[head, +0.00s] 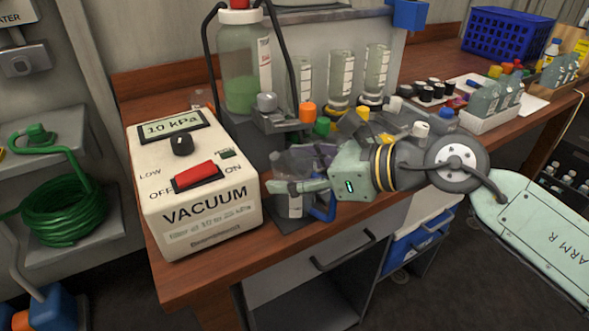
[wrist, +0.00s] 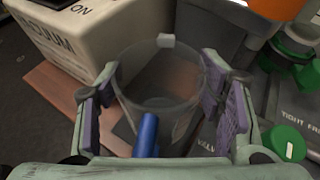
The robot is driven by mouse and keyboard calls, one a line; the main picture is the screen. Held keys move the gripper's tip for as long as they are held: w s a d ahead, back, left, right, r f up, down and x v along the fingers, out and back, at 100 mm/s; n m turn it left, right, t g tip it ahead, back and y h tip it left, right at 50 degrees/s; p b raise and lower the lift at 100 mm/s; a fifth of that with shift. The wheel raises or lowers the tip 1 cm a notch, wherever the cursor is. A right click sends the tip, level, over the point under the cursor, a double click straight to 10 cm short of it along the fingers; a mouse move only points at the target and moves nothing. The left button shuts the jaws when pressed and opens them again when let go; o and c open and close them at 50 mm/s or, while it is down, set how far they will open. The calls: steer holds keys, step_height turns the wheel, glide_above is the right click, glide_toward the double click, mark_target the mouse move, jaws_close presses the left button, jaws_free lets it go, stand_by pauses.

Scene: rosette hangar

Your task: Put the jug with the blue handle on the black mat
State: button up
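The clear jug (wrist: 160,85) with the blue handle (wrist: 147,133) stands upright between my gripper's purple pads in the wrist view. In the head view its lower part (head: 295,207) and blue handle (head: 322,207) show below my gripper (head: 300,178), which hides its middle. My gripper (wrist: 160,108) has a finger on each side of the jug, and both pads appear to touch its wall. The black mat (head: 283,222) lies near the bench's front edge, under the jug. I cannot tell whether the jug's base touches it.
The white vacuum box (head: 195,190) stands close on the left. A large bottle with green contents (head: 240,95) and capped glassware are behind. Several small caps (head: 430,90) and a white rack (head: 490,120) are to the right. The bench's front edge (head: 240,275) is near.

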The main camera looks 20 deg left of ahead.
steer(key=o, duration=0.3)
steer(key=shift+o, duration=0.2)
steer(key=shift+r, duration=0.2)
steer(key=b+v, duration=0.2)
steer(key=v, duration=1)
